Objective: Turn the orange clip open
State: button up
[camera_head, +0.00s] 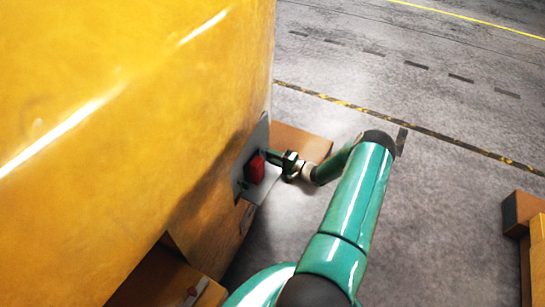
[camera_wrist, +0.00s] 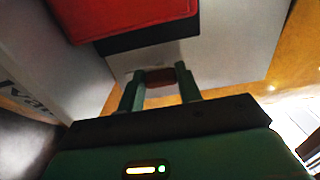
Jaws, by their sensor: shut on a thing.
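The orange clip (camera_wrist: 158,77) shows in the wrist view as a small, dark orange-brown piece between my fingertips. My gripper (camera_wrist: 159,82) is shut on it, one green finger on each side. In the head view my gripper (camera_head: 275,158) reaches in from the right to the grey plate (camera_head: 241,178) on the yellow casting (camera_head: 130,110). The clip cannot be made out in that view. A red block (camera_head: 256,168) stands on the plate close to my fingers; it also shows large at the top of the wrist view (camera_wrist: 125,12).
A brown-orange box-like surface (camera_head: 302,142) lies behind my gripper. Orange blocks (camera_head: 527,215) stand at the right edge. Another orange piece (camera_head: 165,283) lies below the casting. The grey floor between is clear, crossed by a black-and-yellow line (camera_head: 400,122).

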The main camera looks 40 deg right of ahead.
dwell(0.3)
jog(key=o, duration=1)
jog(key=v, duration=1.3)
jog(key=shift+s, duration=0.4)
jog(key=shift+s+d, duration=0.1)
